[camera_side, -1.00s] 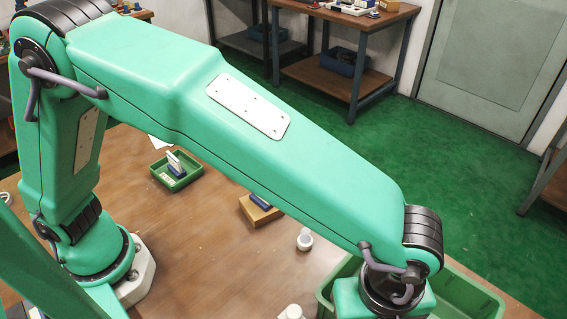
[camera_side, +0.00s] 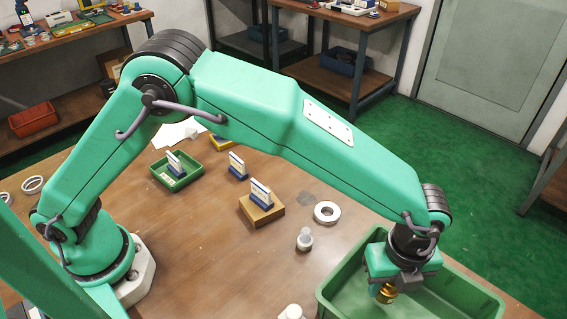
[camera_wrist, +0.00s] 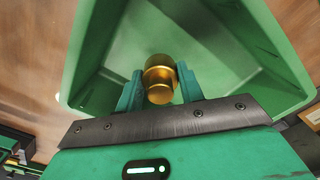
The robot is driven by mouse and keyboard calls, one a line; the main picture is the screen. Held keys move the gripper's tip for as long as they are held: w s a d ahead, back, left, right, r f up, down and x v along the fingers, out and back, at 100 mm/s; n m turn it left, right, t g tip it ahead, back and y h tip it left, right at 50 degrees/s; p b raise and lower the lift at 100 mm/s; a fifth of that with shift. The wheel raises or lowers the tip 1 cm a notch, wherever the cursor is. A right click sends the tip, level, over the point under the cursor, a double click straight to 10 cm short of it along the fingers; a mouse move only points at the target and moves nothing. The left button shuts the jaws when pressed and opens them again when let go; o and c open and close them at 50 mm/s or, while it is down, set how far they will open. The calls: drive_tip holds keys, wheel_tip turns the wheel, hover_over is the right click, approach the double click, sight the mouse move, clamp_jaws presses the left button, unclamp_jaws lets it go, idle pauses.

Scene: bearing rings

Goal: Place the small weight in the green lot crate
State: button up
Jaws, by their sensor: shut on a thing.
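My gripper (camera_side: 386,286) is shut on a small brass-gold weight (camera_side: 386,294). In the wrist view the weight (camera_wrist: 160,78) sits between the two teal fingers of my gripper (camera_wrist: 159,92). A large green crate (camera_side: 330,302) stands at the lower right of the side view, partly cut off by the frame edge. The weight is held over this crate's opening. In the wrist view the crate (camera_wrist: 88,50) surrounds the weight, and its visible floor looks empty. The exact height above the floor is hard to tell.
A smaller green tray (camera_side: 196,178) with an upright card stands farther back. A wooden block with a card (camera_side: 262,214), another card stand (camera_side: 237,168), a metal ring (camera_side: 327,212) and small pale cylinders (camera_side: 304,240) are on the table. The table middle is largely clear.

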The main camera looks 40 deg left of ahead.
sight(384, 294)
drive_tip(key=shift+f, duration=2)
drive_tip(key=shift+f, duration=0.1)
drive_tip(key=o, duration=1.3)
drive_tip(key=shift+f, duration=0.1)
drive_tip(key=shift+c, duration=0.2)
wheel_tip(384, 294, up, 12)
drive_tip(key=shift+r, duration=0.2)
